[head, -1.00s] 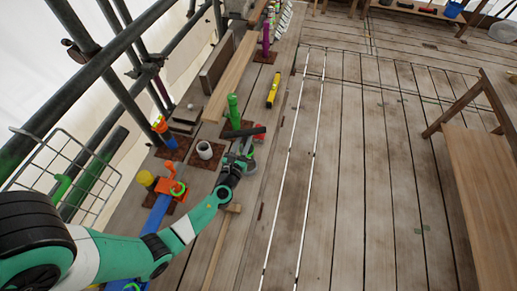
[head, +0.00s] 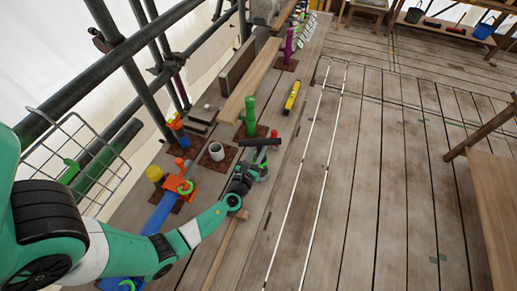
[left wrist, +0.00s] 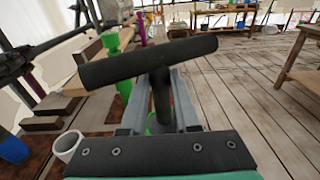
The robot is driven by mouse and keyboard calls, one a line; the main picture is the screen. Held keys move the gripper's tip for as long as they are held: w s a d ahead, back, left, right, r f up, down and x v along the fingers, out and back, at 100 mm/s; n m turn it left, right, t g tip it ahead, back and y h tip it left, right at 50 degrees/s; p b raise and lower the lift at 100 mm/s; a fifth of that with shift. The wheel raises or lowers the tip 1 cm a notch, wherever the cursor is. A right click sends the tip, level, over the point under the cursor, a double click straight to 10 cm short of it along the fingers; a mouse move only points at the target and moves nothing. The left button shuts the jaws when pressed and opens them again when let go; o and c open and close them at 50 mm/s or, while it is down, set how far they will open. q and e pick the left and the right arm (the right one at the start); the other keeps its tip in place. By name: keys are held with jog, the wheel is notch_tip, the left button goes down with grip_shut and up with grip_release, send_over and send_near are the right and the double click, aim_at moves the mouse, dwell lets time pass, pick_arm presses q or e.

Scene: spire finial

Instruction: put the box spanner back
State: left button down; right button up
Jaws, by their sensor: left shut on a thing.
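A black T-shaped tool, which I take to be the box spanner (head: 259,142), has a thick crossbar on top and a dark stem. My left gripper (head: 252,168) is shut on its stem, with the crossbar above the fingers. In the left wrist view the crossbar (left wrist: 150,60) spans the picture, tilted up to the right, and the stem goes down between the two grey fingers (left wrist: 162,100). The tool's lower end is hidden by the gripper. A pale open cup (head: 217,151) stands on a rust-brown plate to the left of the gripper. My right gripper is out of view.
A green post (head: 250,116) stands just beyond the gripper, and an orange fitting (head: 176,184) with a blue beam (head: 162,212) is to the left. Scaffold tubes and a wire basket (head: 72,165) line the left side. A yellow level (head: 291,98) lies beyond. The plank floor (head: 350,190) at right is clear.

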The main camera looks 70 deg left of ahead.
pick_arm(q)
jog(key=shift+f+b, duration=3.65)
jog(key=shift+f, duration=0.25)
grip_release()
jog(key=shift+f, duration=0.15)
jog(key=shift+f+b, duration=0.5)
jog(key=shift+b, duration=0.1)
